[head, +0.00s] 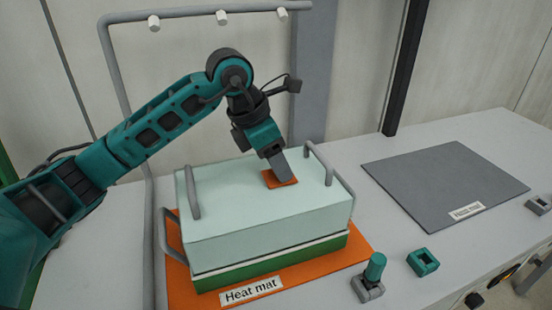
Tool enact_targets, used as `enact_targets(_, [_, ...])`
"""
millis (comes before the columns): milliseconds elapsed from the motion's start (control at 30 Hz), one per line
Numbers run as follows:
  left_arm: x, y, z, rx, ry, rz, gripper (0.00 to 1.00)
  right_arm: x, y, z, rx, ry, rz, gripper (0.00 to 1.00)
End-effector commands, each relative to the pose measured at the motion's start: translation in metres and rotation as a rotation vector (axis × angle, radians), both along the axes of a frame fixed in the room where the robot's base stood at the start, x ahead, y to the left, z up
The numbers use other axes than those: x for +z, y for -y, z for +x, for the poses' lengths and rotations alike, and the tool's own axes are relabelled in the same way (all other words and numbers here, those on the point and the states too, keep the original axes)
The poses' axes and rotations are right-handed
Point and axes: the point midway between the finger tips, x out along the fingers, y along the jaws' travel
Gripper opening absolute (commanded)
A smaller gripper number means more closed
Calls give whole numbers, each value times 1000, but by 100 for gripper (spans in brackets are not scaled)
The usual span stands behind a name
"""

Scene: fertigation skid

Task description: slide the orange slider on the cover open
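The cover (240,222) is a pale green box lid with grey handles, sitting on a green base (270,264) on the orange heat mat. The orange slider (279,181) is a small flat plate on top of the cover, towards its right part. My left gripper (281,174) points down at the slider, its fingertips at or just above it. The fingers overlap in this view and hide part of the slider. I cannot tell whether they are open or touching it. My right gripper is not in view.
The orange heat mat (190,292) carries a "Heat mat" label. A grey mat (440,180) lies to the right. A teal-knobbed valve (373,272), a teal square fitting (423,262) and a grey fitting (539,205) are near the front edge. A grey pipe frame (118,90) stands behind.

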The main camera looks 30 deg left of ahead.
Motion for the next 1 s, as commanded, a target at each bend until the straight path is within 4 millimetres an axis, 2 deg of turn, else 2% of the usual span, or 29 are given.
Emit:
enact_targets(67, [0, 0, 0, 0, 0, 0, 44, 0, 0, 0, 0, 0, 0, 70])
enact_targets(533, [1, 0, 0, 0, 0, 0, 0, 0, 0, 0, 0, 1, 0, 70])
enact_targets(833, [0, -1, -1, 0, 1, 1, 0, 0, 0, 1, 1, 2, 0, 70])
enact_targets(1000, [-2, -15, -14, 3, 1, 3, 0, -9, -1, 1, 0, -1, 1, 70])
